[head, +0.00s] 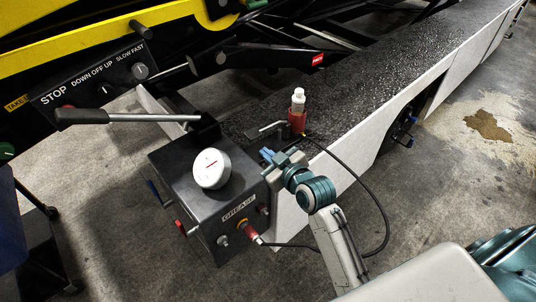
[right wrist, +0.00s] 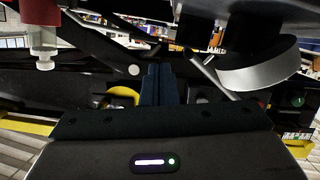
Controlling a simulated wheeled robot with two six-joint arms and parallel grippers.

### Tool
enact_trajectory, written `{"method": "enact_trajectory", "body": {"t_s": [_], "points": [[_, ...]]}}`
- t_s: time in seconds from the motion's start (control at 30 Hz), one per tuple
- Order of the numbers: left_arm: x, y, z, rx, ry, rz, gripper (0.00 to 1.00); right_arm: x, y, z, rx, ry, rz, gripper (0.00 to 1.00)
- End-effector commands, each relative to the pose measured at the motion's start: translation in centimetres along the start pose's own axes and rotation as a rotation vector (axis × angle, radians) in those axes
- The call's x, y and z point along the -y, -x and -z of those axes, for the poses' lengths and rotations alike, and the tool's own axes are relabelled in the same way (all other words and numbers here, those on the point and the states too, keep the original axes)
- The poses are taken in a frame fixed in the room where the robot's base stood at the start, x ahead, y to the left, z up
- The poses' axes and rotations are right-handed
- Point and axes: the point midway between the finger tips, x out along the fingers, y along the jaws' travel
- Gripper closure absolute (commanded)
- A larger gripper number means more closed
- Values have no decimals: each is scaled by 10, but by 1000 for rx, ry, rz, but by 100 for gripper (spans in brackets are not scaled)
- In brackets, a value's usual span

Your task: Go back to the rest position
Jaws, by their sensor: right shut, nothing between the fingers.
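My right gripper (head: 267,155) is shut and empty. That view also shows a red and clear fitting (right wrist: 42,40) at upper left and a round pale gauge body (right wrist: 258,70) at right. I cannot tell whether the fingers touch anything. My left gripper is not in view.
A round white gauge (head: 211,168) sits on the grease box. A long lever (head: 120,117) reaches left above it. The control panel (head: 95,82) stands at left. Floor at right is open, with a brown stain (head: 490,127).

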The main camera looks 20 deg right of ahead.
Motion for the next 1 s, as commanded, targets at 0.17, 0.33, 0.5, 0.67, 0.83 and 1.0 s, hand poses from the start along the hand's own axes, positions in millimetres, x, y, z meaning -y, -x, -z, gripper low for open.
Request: {"method": "enact_trajectory", "body": {"t_s": [0.17, 0.33, 0.5, 0.67, 0.83, 1.0], "points": [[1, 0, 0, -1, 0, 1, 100, 0, 0, 0, 0, 0, 0, 100], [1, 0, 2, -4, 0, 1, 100, 3, 4, -7, 25, -5, 8, 100], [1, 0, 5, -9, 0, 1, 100, 22, 48, -60, 243, -55, 56, 100], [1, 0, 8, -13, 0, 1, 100, 39, 117, -118, 534, -131, 71, 100], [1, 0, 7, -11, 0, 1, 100, 47, 175, -151, 746, -188, 48, 100], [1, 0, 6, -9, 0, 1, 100, 51, 224, -171, 914, -232, 13, 100]]}}
